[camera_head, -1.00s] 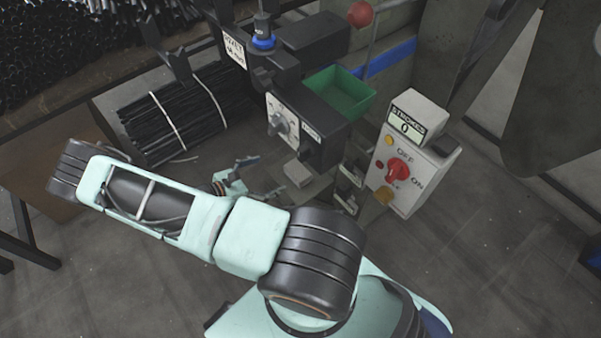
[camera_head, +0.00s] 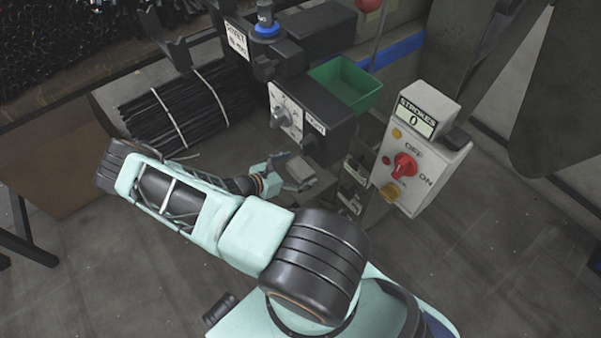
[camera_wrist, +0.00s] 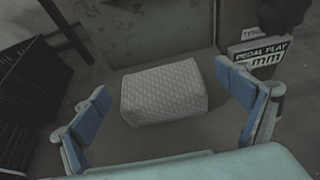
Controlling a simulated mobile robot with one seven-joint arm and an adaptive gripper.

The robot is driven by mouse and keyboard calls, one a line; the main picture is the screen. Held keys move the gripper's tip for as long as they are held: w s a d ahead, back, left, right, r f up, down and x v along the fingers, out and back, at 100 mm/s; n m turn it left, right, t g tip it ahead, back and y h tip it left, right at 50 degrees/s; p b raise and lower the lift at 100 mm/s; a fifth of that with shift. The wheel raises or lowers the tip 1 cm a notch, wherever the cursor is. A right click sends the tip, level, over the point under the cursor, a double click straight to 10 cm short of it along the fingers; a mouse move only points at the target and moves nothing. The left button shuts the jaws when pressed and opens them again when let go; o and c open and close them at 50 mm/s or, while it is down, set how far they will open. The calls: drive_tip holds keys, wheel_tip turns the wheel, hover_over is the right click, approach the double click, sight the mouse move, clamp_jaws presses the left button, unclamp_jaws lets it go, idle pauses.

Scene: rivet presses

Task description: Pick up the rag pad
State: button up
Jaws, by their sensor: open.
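The rag pad (camera_wrist: 163,92) is a pale, quilted block lying on a grey surface. In the wrist view it sits between and a little beyond the two blue-padded fingers of my gripper (camera_wrist: 168,108), apart from both. My gripper is open and empty. In the head view the gripper (camera_head: 290,176) is beside the pad (camera_head: 301,168), below the press, and its fingers are small and partly hidden there.
A control box (camera_head: 418,165) with a red switch is to the right. Bundled black rods (camera_head: 178,110) lie to the left. A "PEDAL FLAT mm" block (camera_wrist: 258,52) stands beyond the right finger.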

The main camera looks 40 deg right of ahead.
drive_tip(key=shift+d+f, duration=0.1)
drive_tip(key=shift+d, duration=0.15)
drive_tip(key=c, duration=1.2)
drive_tip(key=shift+c, duration=0.2)
